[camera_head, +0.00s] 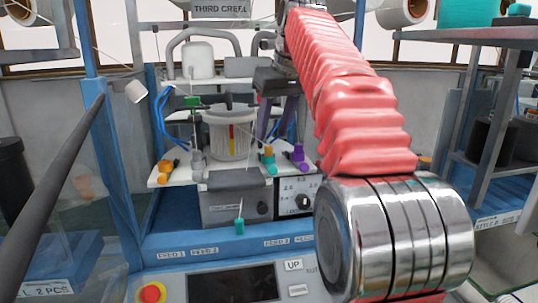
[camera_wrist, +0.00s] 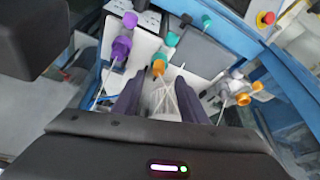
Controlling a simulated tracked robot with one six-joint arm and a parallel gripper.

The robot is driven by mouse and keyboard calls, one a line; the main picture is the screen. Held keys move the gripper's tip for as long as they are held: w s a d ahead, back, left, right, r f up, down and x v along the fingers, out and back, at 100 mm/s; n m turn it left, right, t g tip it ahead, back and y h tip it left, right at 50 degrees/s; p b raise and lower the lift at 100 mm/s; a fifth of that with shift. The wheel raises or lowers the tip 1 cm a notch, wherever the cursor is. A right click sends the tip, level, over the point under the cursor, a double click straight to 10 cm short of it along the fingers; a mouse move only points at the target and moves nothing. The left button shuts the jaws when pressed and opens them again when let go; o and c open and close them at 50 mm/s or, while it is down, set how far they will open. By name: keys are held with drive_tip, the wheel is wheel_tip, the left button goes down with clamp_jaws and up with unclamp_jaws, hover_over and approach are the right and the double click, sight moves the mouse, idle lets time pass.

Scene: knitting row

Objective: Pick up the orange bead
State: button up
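A small orange bead (camera_wrist: 158,68) shows in the wrist view just beyond my fingertips, about in line with the gap, with a teal piece against it. My gripper (camera_wrist: 157,80) is open, its two dark fingers apart, with pale strands visible between them. In the head view my gripper (camera_head: 278,120) points down above the white shelf, beside the white pot. Other orange pieces (camera_head: 164,170) sit at the shelf's left end. They also appear at the right of the wrist view (camera_wrist: 244,98). I cannot tell which orange piece the task names.
Purple pieces (camera_head: 297,154) and a teal piece (camera_head: 268,159) stand near the fingers. The white pot (camera_head: 230,133) is close by on the left. Blue posts (camera_head: 108,140) flank the shelf.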

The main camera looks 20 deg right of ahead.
sight(269, 146)
drive_tip(key=shift+w+f, duration=0.1)
drive_tip(key=shift+x, duration=2.5)
drive_tip(key=shift+w+d, duration=0.1)
drive_tip(key=shift+d, duration=0.05)
drive_tip(key=shift+c, duration=0.5)
clamp_jaws()
